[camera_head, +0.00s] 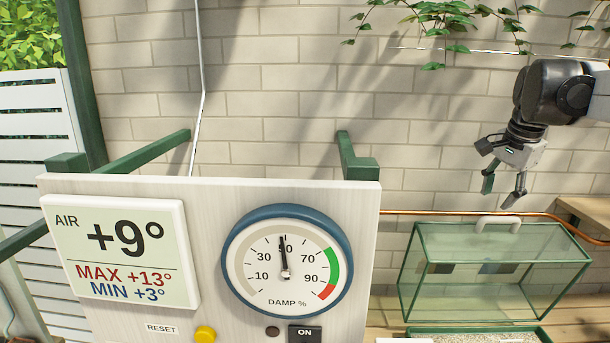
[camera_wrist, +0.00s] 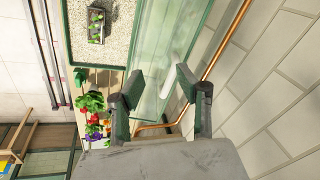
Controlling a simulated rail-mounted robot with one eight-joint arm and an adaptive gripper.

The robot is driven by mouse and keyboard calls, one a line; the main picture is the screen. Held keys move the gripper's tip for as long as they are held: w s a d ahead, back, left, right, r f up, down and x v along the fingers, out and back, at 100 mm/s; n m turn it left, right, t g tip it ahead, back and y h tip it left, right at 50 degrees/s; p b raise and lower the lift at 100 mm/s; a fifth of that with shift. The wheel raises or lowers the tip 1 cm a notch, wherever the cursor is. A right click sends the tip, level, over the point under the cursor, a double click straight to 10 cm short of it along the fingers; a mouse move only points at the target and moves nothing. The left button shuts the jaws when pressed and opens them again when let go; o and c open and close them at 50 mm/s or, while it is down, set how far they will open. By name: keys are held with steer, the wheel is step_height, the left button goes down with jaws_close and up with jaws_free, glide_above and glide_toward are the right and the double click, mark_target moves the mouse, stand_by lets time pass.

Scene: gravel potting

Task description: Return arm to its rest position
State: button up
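My gripper (camera_head: 502,192) hangs at the upper right in the head view, above a glass case with a green frame (camera_head: 490,270). The fingers point down and stand apart with nothing between them. In the wrist view my gripper (camera_wrist: 157,82) also shows its two green-padded fingers spread, with a clear gap. Behind the gap are the glass case (camera_wrist: 165,45) and a copper pipe (camera_wrist: 222,55). The gripper is apart from the case and touches nothing visible.
A panel with an air display (camera_head: 122,250), a damp dial (camera_head: 287,262), a yellow button (camera_head: 205,334) and a switch fills the front left. A gravel tray (camera_wrist: 115,38) holds a small potted plant (camera_wrist: 96,24). Colourful flowers (camera_wrist: 92,110) stand nearby. Leaves (camera_head: 445,20) hang from above.

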steer(key=s+a+f+n+t+b, duration=0.2)
steer(key=s+a+f+n, duration=0.5)
steer(key=s+a+f, duration=0.3)
steer(key=s+a+f+n+t+b, duration=0.2)
steer(key=s+a+f+n, duration=0.5)
steer(key=s+a+f, duration=0.3)
steer(key=s+a, duration=0.3)
steer(key=a, duration=0.2)
steer(key=shift+s+f+y, duration=0.3)
steer(key=shift+f+y, duration=0.05)
steer(key=shift+y, duration=0.05)
